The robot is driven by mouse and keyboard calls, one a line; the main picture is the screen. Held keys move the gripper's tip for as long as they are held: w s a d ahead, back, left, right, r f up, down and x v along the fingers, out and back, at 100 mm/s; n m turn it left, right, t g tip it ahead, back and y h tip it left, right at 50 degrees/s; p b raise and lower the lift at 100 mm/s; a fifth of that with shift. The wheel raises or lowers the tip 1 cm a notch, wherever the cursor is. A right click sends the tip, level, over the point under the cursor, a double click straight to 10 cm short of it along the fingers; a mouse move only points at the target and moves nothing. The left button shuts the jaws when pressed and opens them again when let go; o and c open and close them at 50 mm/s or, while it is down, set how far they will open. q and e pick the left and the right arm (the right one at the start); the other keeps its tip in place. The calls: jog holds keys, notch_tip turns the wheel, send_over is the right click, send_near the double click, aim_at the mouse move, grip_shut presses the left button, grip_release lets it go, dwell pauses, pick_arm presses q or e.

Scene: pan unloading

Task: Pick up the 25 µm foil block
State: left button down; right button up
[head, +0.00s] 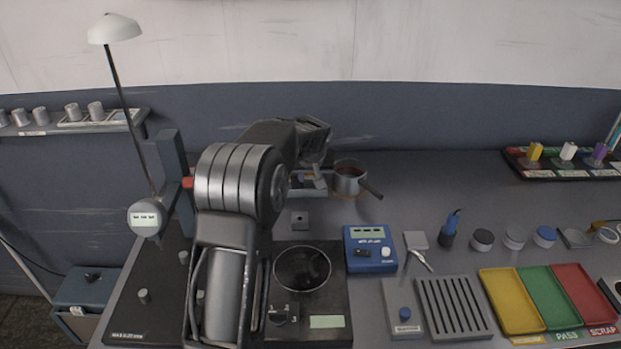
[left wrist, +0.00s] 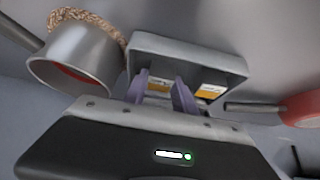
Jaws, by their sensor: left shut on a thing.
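My left gripper (head: 311,172) reaches over the back of the bench, at a small grey holder (head: 322,186). In the left wrist view its two purple-grey fingers (left wrist: 161,92) are shut on a small block with a white and orange label (left wrist: 159,85). The block is still at the grey holder (left wrist: 190,50); I cannot tell whether it is lifted. A second block with an orange label (left wrist: 211,91) sits beside it to the right. The label print is too small to read, so I cannot tell which is 25 µm. My right gripper is not in view.
A blue instrument box (head: 370,262), a round dish (head: 302,267) and coloured trays (head: 548,300) stand nearer.

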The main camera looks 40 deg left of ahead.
aim_at(311, 178)
pick_arm(q)
jog(key=shift+r, duration=0.15)
jog(key=shift+s+d+r+b, duration=0.1)
jog(key=shift+d+r+b, duration=0.05)
jog(key=shift+b, duration=0.25)
notch_tip(311, 178, up, 6)
jog(key=shift+f+b, duration=0.1)
jog(key=shift+b, duration=0.25)
jog(key=s+d+b, duration=0.6)
jog(key=s+d, duration=0.6)
jog(key=s, duration=0.3)
jog(key=shift+s+r, duration=0.3)
jog(key=shift+s, duration=0.05)
jog(key=shift+a, duration=0.1)
